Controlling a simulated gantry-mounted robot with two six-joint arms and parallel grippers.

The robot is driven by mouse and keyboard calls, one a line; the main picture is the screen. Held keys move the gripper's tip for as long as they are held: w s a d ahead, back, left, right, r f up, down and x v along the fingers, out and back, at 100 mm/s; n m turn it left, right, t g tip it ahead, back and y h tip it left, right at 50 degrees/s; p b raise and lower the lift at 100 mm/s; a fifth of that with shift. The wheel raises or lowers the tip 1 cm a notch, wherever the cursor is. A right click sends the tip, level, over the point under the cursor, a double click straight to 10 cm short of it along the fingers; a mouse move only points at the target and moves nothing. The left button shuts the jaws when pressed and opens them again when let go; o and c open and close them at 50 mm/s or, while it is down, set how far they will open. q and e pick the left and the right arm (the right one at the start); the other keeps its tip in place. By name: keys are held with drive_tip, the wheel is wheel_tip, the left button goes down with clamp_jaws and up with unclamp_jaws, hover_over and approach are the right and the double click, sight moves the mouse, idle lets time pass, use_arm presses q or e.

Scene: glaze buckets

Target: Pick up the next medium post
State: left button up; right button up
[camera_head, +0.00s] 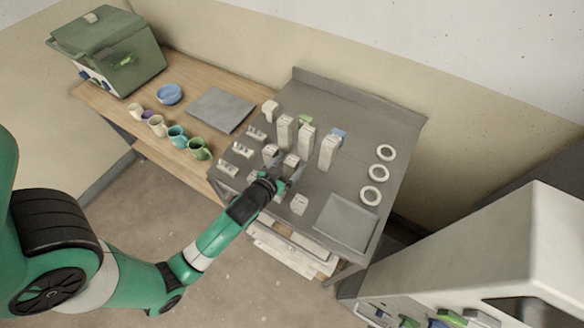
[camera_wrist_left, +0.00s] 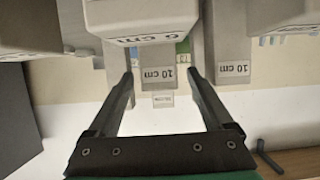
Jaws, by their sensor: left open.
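My left gripper (camera_head: 286,175) is open at the front of the post group on the grey metal table. In the left wrist view its two dark fingers (camera_wrist_left: 160,73) point toward a pale post labelled 6 cm (camera_wrist_left: 140,18). That post is just beyond the fingertips, roughly between them; I cannot tell whether they touch. Two posts labelled 10 cm stand farther off, one at centre (camera_wrist_left: 158,74) and one at right (camera_wrist_left: 233,45). In the head view, medium posts (camera_head: 270,152) (camera_head: 300,204) stand near the gripper. Taller posts (camera_head: 284,132) (camera_head: 306,142) (camera_head: 328,152) stand behind. My right gripper is not in view.
Low pale pieces (camera_head: 228,168) lie at the left. White rings (camera_head: 378,172) and a grey slab (camera_head: 346,222) are at the right. The wooden table holds several cups (camera_head: 177,136), a blue bowl (camera_head: 169,94), a grey board (camera_head: 221,109) and a green box (camera_head: 115,60).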

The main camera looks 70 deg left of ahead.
use_arm(q)
drive_tip(key=shift+x, duration=0.8)
clamp_jaws()
